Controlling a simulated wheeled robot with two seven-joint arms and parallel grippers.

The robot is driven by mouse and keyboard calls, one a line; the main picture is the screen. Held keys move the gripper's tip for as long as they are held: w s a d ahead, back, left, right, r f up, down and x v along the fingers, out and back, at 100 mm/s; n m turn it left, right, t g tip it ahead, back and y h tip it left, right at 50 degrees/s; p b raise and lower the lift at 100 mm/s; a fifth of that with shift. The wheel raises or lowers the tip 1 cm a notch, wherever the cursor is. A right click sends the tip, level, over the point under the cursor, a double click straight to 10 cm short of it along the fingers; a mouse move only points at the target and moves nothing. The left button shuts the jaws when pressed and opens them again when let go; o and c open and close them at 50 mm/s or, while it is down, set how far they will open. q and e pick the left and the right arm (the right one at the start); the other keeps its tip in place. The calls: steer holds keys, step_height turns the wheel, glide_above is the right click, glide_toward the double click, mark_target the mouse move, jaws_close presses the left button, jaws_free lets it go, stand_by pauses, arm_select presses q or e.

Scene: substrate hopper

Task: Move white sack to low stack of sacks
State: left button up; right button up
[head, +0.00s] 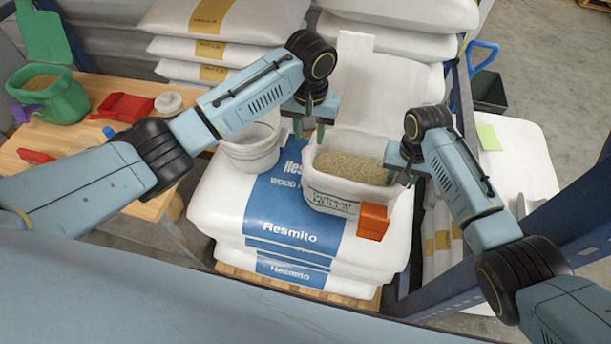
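An open white sack (332,199) with green print, filled with tan pellets, stands upright on the low stack of sacks (292,238). The stack's sacks are white with a blue "Resmito" band. My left gripper (309,132) points down at the sack's left rim, its fingers apart. My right gripper (402,177) is at the sack's right rim. Its fingertips are small and partly dark, so its grip on the rim is unclear. Whether either gripper touches the sack cannot be told.
A white bucket (250,150) stands left of the sack and an orange block (373,222) is at its front right. Taller sack stacks (215,50) rise behind. A wooden table (80,130) holds a green pot (52,98) and red items. A blue rack post (565,215) is at right.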

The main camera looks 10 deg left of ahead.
arm_select(q)
steer(key=shift+r, duration=0.85)
arm_select(e)
step_height(320, 180, up, 8)
steer(key=shift+f, duration=0.2)
